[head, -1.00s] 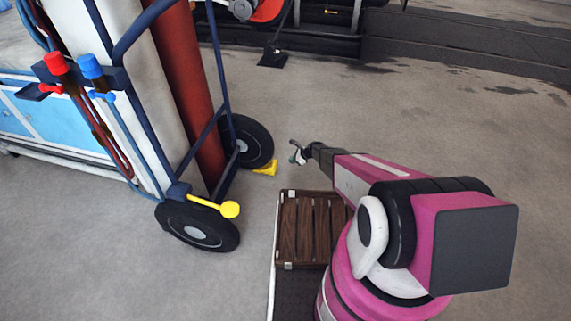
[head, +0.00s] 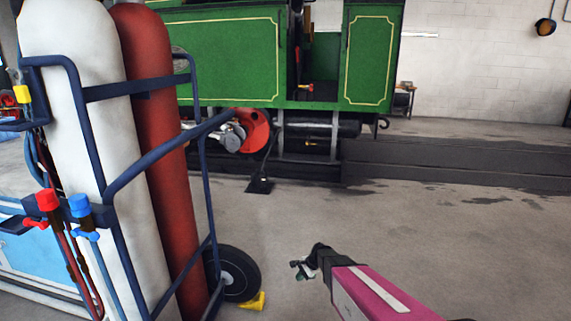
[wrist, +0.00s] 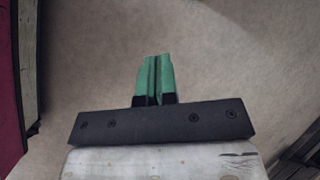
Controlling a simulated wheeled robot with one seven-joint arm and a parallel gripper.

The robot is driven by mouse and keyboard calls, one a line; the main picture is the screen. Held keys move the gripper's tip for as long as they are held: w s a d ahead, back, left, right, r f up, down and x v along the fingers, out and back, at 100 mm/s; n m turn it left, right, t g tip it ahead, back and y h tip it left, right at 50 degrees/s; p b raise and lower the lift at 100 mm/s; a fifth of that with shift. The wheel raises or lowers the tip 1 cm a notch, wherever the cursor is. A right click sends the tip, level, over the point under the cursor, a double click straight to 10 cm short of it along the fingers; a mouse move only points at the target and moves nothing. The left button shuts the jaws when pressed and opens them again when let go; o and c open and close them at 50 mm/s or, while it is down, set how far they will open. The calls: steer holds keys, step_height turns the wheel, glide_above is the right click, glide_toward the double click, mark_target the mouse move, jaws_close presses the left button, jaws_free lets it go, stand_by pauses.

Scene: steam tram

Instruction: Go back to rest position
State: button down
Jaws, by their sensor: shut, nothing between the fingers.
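My gripper (head: 299,269) is at the end of my magenta arm, low in the middle of the head view, above the bare floor and to the right of the gas cylinder trolley. In the wrist view its two green fingers (wrist: 153,78) are side by side, shut, with nothing between them. The fingers point at plain floor. The rest of my arm is cut off by the lower edge of the head view.
A blue trolley (head: 154,168) with a white cylinder (head: 85,110) and a red cylinder (head: 150,90) stands at left, with a yellow wheel chock (head: 254,302) at its wheel. A green tram (head: 225,55) stands behind. Concrete floor (head: 430,230) at right is clear.

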steer(key=s+d+r+n+h, duration=0.3)
steer(key=s+d+r+n, duration=0.2)
steer(key=s+r, duration=0.4)
steer(key=s+d+r+n+h, duration=0.3)
steer(key=s+d+r+n, duration=0.3)
steer(key=s+r, duration=0.4)
step_height(320, 180, up, 4)
steer(key=shift+s+d+r, duration=0.1)
steer(key=shift+s+d, duration=0.15)
steer(key=shift+d, duration=0.25)
